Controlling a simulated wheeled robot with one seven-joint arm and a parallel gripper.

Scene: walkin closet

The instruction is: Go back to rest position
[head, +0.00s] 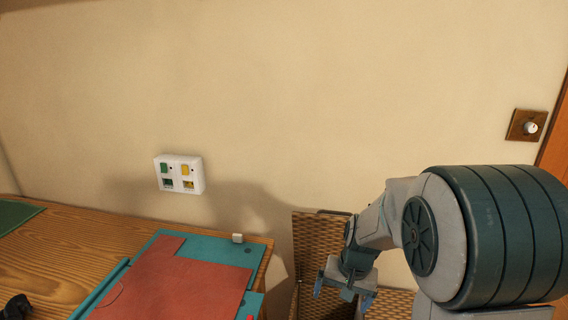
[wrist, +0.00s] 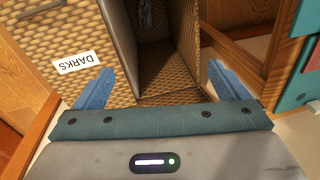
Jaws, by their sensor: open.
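My gripper (head: 343,291) hangs at the end of my arm, right of the wooden table and in front of a woven basket. In the wrist view my gripper (wrist: 172,92) shows two blue fingers spread wide apart, with nothing between them. The fingers point toward the woven basket (wrist: 105,45), which bears a white label reading "DARKS" (wrist: 79,62), upside down in this view. The basket's open compartment is seen between the fingers. In the head view the basket (head: 318,240) is partly hidden behind my arm.
A wooden table (head: 60,255) at left bears a teal board (head: 205,246) with a red sheet (head: 170,285) and a small white block (head: 238,238). A white socket panel (head: 180,174) and a brass dial plate (head: 526,125) are on the wall. A dark object (head: 16,307) lies at the table's lower left.

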